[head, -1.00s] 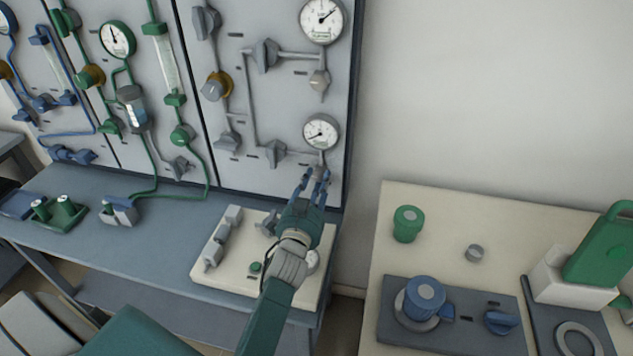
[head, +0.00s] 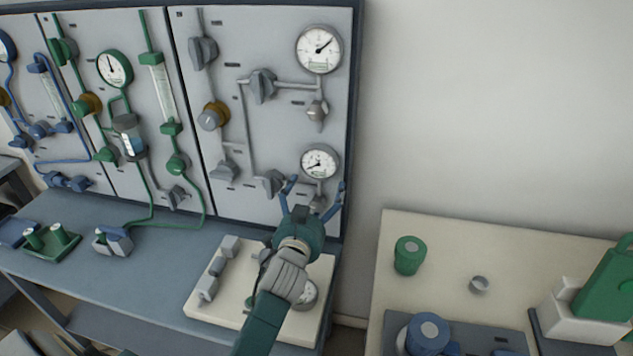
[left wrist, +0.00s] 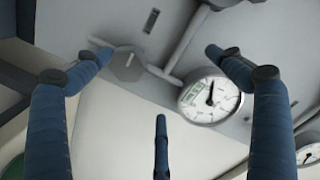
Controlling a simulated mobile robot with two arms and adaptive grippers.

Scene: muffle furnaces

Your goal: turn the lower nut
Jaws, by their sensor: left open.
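The lower nut (head: 318,203) is a small grey fitting under the lower gauge (head: 320,161) on the grey wall panel. It shows between the fingers of my left gripper (head: 313,191) in the head view. The gripper is open, its blue fingers spread wide and pointing up at the panel; nothing is held. I cannot tell its exact distance from the nut. In the left wrist view the open fingers (left wrist: 160,62) frame a round gauge (left wrist: 210,97) and a grey valve handle (left wrist: 127,65); I cannot make out the nut there. My right gripper is not in view.
The upper nut (head: 317,109) hangs below the upper gauge (head: 319,49). A grey valve handle (head: 272,183) sits close left of my fingers. A cream board (head: 208,316) with fittings lies under my arm. A cream table (head: 450,240) stands at right.

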